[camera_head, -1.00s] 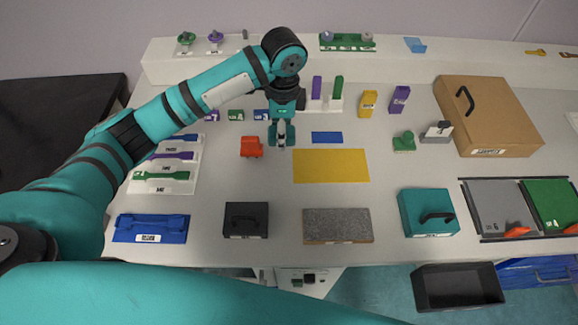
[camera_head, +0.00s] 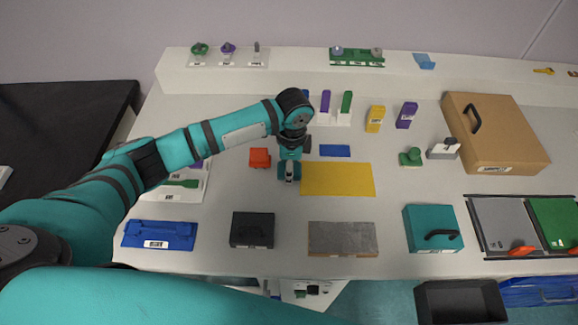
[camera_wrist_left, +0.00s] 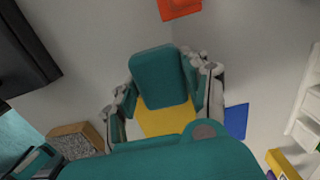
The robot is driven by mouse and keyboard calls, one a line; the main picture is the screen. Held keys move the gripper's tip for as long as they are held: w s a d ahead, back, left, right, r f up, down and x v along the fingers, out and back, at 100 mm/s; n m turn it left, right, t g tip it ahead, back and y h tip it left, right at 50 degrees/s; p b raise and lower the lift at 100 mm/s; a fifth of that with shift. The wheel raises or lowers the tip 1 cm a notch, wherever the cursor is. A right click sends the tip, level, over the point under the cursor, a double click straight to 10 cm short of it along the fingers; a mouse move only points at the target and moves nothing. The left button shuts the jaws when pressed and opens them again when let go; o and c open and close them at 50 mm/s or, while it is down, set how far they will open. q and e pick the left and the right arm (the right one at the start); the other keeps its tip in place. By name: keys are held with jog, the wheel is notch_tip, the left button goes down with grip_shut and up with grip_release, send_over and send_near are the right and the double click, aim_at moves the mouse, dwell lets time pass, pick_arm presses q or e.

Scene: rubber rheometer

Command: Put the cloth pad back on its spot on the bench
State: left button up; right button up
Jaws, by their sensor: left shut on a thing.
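My left gripper (camera_head: 289,172) is shut on a teal, block-like pad, which I take to be the cloth pad. The pad (camera_wrist_left: 155,76) shows between the fingers in the left wrist view, with rounded corners. In the head view it is partly hidden by the fingers. The gripper points down over the bench (camera_head: 205,225), just left of a flat yellow mat (camera_head: 345,180) and below an orange block (camera_head: 259,157). I cannot tell whether the pad touches the bench. A flat blue rectangle (camera_head: 335,151) lies to its upper right. My right gripper is not in view.
A black box (camera_head: 252,229) and a grey slab (camera_head: 342,239) lie along the front, with a blue case (camera_head: 160,233) at left and a teal box (camera_head: 432,228) at right. Upright purple, green and yellow blocks stand behind. Bare bench lies between the gripper and the black box.

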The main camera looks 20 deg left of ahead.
pick_arm(q)
jog(key=shift+f, duration=0.3)
jog(key=o, duration=1)
jog(key=shift+f, duration=0.1)
jog(key=shift+r, duration=0.55)
jog(key=r, duration=0.4)
jog(key=r+b, duration=0.1)
jog(key=r, duration=0.3)
jog(key=r+b, duration=0.1)
jog(key=r, duration=0.2)
jog(key=shift+d+r, duration=0.25)
jog(key=shift+r, duration=0.15)
jog(key=shift+w, duration=0.1)
